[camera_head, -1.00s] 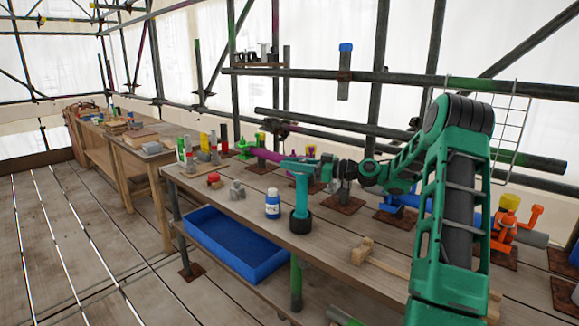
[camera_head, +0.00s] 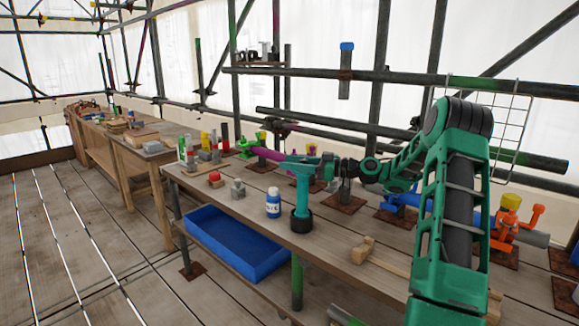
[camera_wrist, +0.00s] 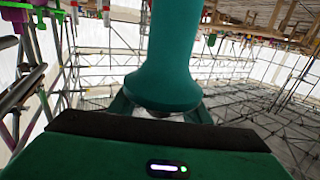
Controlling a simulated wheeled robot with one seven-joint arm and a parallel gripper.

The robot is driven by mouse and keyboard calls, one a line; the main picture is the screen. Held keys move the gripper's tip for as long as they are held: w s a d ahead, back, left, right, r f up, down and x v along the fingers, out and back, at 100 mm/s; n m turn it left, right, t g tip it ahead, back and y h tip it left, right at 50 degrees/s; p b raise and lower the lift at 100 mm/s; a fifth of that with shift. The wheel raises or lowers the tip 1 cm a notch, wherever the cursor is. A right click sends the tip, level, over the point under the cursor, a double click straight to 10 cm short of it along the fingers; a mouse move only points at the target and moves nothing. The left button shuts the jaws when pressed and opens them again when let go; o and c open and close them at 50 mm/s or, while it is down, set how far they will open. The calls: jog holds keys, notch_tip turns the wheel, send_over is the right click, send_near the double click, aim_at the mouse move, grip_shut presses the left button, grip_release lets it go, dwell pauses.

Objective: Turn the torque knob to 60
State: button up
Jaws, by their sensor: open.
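My gripper (camera_head: 301,165) is at the end of the green arm, above the front part of the bench. It is open, but its fingertips are not distinct. A teal upright shaft (camera_head: 303,197) stands directly below it, with a thick black round collar (camera_head: 301,221) at its foot. In the wrist view the teal shaft (camera_wrist: 165,60) fills the middle, flaring toward my green wrist body. I cannot tell whether the jaws touch it. No torque scale or number is readable in either view, and I cannot single out the torque knob for certain.
A white and blue bottle (camera_head: 273,203) stands close left of the black collar. A grey block (camera_head: 238,188) and a red-topped piece (camera_head: 214,179) are farther left. A wooden piece (camera_head: 362,250) lies to the right. A blue tray (camera_head: 238,246) is under the bench (camera_head: 328,240).

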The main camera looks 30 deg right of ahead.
jog(key=v, duration=1)
jog(key=shift+s+d, duration=0.2)
jog(key=shift+d, duration=0.15)
jog(key=w+r+m+t+h, duration=0.1)
jog(key=a+r+m+t+h, duration=0.1)
jog(key=m, duration=0.1)
jog(key=w+a+r+m+t+h, duration=0.1)
jog(key=t+h, duration=0.1)
jog(key=shift+w+a+m, duration=0.15)
jog(key=shift+w+m, duration=0.15)
jog(key=shift+m, duration=0.1)
jog(key=shift+w+a+m+t+h, duration=0.1)
jog(key=shift+m+t+h, duration=0.1)
jog(key=shift+m+h, duration=0.25)
jog(key=shift+w+a+m+t+h, duration=0.15)
jog(key=shift+m+t+h, duration=0.1)
jog(key=shift+h, duration=0.3)
jog(key=shift+s+a+f+m+h, duration=0.15)
jog(key=shift+a+m+h, duration=0.1)
jog(key=shift+m+h, duration=0.4)
jog(key=s+a+f+m+h, duration=0.2)
jog(key=s+h, duration=0.3)
jog(key=h, duration=0.2)
jog(key=shift+m, duration=0.25)
jog(key=w, duration=1.1)
jog(key=shift+d+f, duration=0.2)
jog(key=shift+d, duration=0.05)
